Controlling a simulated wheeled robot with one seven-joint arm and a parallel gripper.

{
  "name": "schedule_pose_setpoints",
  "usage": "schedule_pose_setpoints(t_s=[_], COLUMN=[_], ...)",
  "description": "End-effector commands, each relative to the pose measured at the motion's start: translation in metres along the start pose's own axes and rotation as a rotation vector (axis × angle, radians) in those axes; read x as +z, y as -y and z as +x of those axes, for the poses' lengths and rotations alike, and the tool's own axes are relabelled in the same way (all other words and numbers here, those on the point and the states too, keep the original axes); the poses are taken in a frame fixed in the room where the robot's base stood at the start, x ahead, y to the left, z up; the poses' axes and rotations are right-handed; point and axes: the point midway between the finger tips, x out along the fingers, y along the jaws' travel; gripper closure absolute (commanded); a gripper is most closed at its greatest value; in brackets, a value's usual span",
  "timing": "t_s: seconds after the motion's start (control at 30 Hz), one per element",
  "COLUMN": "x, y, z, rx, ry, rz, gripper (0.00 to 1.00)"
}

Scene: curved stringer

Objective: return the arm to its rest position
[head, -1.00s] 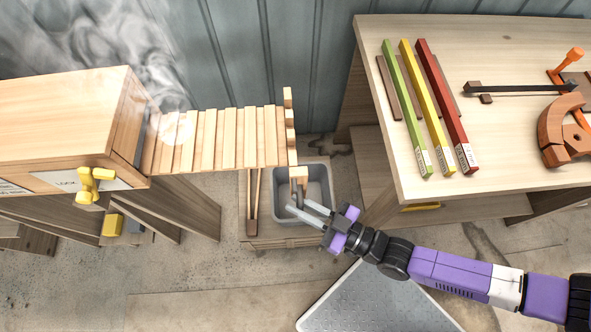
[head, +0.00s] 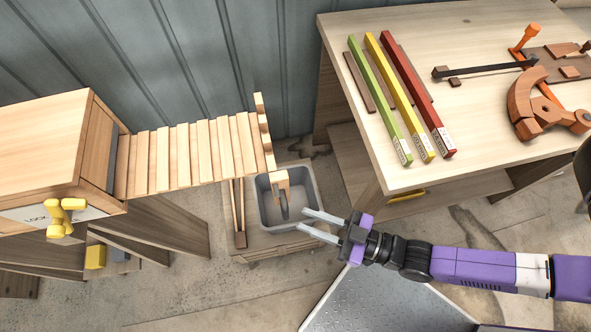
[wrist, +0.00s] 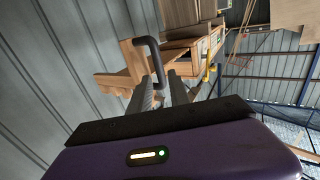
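My gripper (head: 318,226) is at the end of my purple and black arm, low in the middle of the head view, just right of the grey bin (head: 312,190). Its two fingers are spread with a gap between them, and nothing is seen held. A dark curved handle (head: 284,205) hangs from a wooden block (head: 277,181) at the right end of the slatted wooden rack, left of my fingertips. In the wrist view the handle (wrist: 151,62) shows beyond the fingers (wrist: 160,88). The fingertips look apart from it in the head view.
A wooden box (head: 40,135) with a yellow knob (head: 62,217) stands at left, with the slatted rack (head: 190,155) reaching from it. At right, a workbench (head: 470,120) carries green, yellow and red bars and an orange clamp. A grey plate (head: 385,300) lies below my arm.

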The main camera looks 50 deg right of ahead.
Motion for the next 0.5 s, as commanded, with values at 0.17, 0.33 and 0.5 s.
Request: schedule_pose_setpoints(t_s=[0.17,0.33,0.5], x=[-0.0001,-0.0007,-0.0006], y=[0.0004,0.0006,0.0005], z=[-0.0131,-0.0145,-0.0142], rx=[0.0,0.0,0.0], ry=[-0.001,-0.001,-0.001], rz=[0.002,0.002,0.002], gripper=[0.77,0.77,0.77])
